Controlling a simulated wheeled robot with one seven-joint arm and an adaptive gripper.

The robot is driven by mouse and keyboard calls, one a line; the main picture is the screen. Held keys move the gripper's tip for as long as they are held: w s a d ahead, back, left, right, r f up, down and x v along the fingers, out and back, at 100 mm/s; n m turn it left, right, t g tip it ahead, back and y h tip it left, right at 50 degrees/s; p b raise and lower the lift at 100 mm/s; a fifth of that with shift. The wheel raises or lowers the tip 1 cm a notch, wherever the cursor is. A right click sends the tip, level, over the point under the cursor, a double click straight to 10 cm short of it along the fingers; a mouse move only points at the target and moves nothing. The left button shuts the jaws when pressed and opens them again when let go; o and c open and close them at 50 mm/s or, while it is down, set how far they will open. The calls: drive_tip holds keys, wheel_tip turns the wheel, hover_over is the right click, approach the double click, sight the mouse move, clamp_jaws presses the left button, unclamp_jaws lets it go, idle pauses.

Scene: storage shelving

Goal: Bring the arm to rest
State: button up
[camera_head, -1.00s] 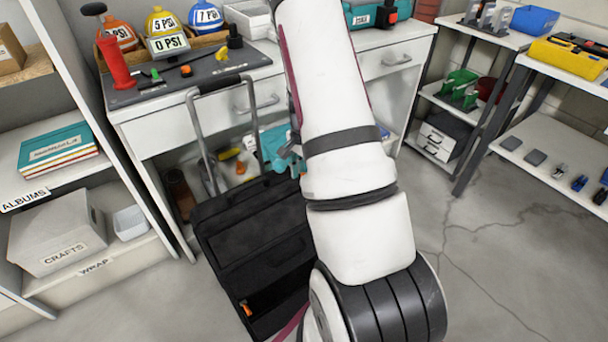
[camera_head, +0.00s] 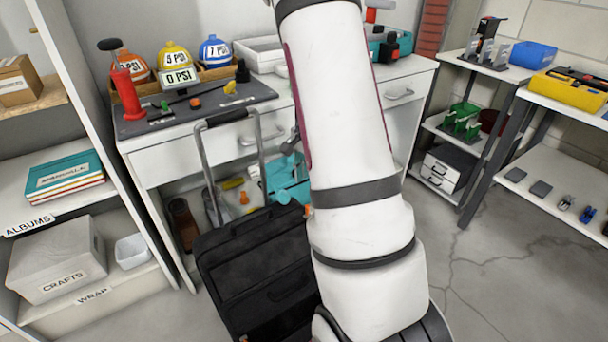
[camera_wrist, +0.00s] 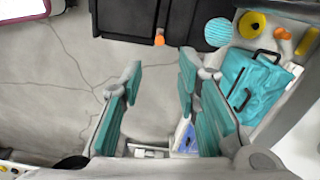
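My gripper (camera_wrist: 161,72) is open in the wrist view, its two teal-padded fingers apart with only the grey floor between them. Nothing is held. My white arm (camera_head: 345,110) reaches up and away through the middle of the head view. It hides my gripper there and covers part of the workbench.
A black case with a tall handle (camera_head: 250,260) stands left of my arm. The workbench (camera_head: 160,165) bears a pump and coloured gauge domes. A teal bag (camera_wrist: 255,85) lies right of my gripper. Shelves (camera_head: 55,215) flank the left; cracked floor (camera_head: 500,270) is clear at right.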

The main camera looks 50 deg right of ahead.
drive_tip(key=s+a+r+n+y, duration=0.1)
drive_tip(key=s+a+r+n, duration=0.4)
drive_tip(key=a+r, duration=0.55)
drive_tip(key=s+a+r+n+y, duration=0.1)
drive_tip(key=s+a+r+n, duration=0.6)
drive_tip(key=a, duration=0.7)
drive_tip(key=s+a+r+n+h, duration=0.1)
drive_tip(key=s+a+n, duration=0.2)
drive_tip(key=s, duration=0.4)
drive_tip(key=s+a+r+n+h, duration=0.1)
drive_tip(key=s+a+n, duration=0.2)
drive_tip(key=s, duration=0.4)
wheel_tip(320, 180, up, 34)
drive_tip(key=t+p, duration=0.4)
drive_tip(key=p, duration=2.7)
drive_tip(key=shift+d+f+n+p, duration=0.2)
drive_tip(key=shift+d+n+p, duration=0.05)
drive_tip(key=shift+n+p, duration=0.15)
drive_tip(key=shift+s, duration=0.1)
